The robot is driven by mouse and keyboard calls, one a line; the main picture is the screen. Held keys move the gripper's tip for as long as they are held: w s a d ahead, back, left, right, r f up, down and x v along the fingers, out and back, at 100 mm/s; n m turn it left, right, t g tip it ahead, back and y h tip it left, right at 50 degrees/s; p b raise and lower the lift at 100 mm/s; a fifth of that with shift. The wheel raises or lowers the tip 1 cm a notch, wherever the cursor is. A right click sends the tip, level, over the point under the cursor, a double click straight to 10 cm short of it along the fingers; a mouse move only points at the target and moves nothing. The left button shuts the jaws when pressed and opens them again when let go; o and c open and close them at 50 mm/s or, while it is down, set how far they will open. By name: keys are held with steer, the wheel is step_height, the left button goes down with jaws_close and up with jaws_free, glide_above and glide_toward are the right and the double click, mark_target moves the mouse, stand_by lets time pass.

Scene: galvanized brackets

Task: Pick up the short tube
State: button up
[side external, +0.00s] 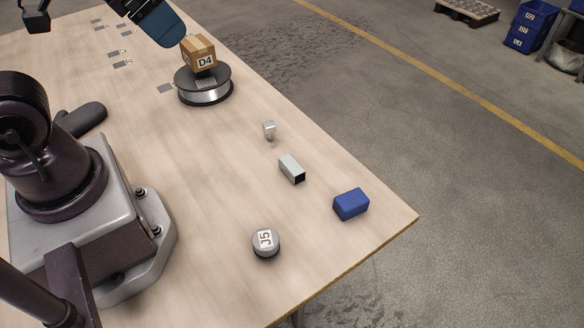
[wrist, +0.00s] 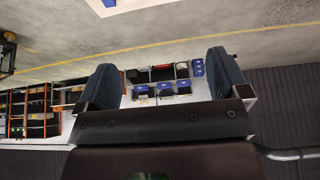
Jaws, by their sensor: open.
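The short tube (side external: 290,168) is a grey metal square tube lying on the table, its dark open end facing the lower right. My gripper (wrist: 161,62) is open in the wrist view, its two blue-grey padded fingers wide apart with nothing between them. In the side external view only part of it shows at the top left, a blue pad high above the table and far from the tube. The tube is not in the wrist view, which looks out across the room.
A small metal bracket (side external: 269,129) stands behind the tube. A blue block (side external: 351,204) lies to its right, near the table edge. A round J5 piece (side external: 265,242) is in front. A D4 box (side external: 199,54) sits on a round metal stand (side external: 204,92) farther back.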

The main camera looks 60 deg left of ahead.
steer(key=w+d+f+m+h, duration=0.2)
steer(key=w+d+f+m, duration=0.3)
steer(key=w+f+m, duration=0.3)
steer(key=m+t+y, duration=0.3)
steer(key=m+t, duration=0.3)
steer(key=m, duration=1.4)
glide_toward(290, 166)
steer(key=x, duration=0.3)
steer(key=shift+w+a+f, duration=0.15)
steer(key=shift+f, duration=0.2)
steer(key=m, duration=0.3)
steer(key=shift+a+f+t, duration=0.15)
steer(key=shift+t, duration=0.15)
steer(key=m, duration=0.1)
steer(key=m+h, duration=0.1)
steer(key=m, duration=0.1)
steer(key=m+t, duration=0.1)
steer(key=shift+s+a+m, duration=0.1)
steer(key=shift+s+m, duration=0.25)
steer(key=shift+m, duration=0.05)
steer(key=shift+w+f, duration=0.25)
steer(key=shift+w, duration=0.3)
steer(key=x, duration=0.6)
steer(key=shift+w, duration=0.1)
